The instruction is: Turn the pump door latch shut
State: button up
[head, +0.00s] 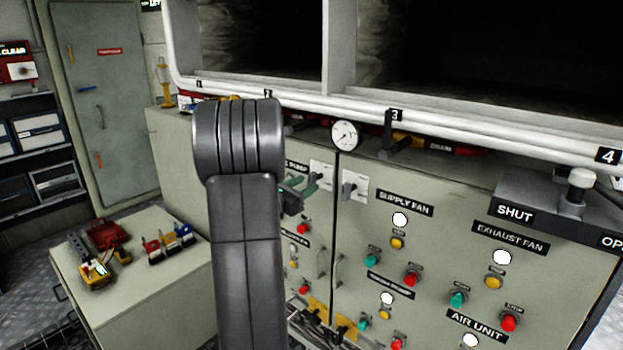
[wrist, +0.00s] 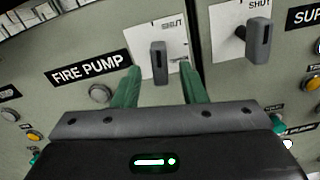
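The pump door latch (wrist: 158,62) is a dark grey handle on a white plate marked SHUT at its top, beside the FIRE PUMP label (wrist: 91,69). Its handle stands about upright in the wrist view. In the head view its white plate (head: 322,172) shows left of the dark door seam, partly behind my gripper (head: 308,186). My gripper's two green fingers (wrist: 160,84) are apart in the wrist view, one on each side of the latch's lower end. I see no finger touching it; the depth gap is hard to tell.
A second, similar latch (wrist: 258,40) sits on the door to the right, near the SUPPLY FAN label (head: 405,203). A round gauge (head: 345,135) and white pipes (head: 420,127) run above. Push buttons (head: 411,278) cover the panel below. A bench (head: 130,297) with tools stands left.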

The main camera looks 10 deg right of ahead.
aim_at(309, 183)
jog(key=shift+x, duration=1.8)
grip_shut()
jog(key=shift+f+n+b, duration=0.1)
jog(key=shift+n+b, duration=0.2)
jog(key=shift+n, duration=0.8)
grip_release()
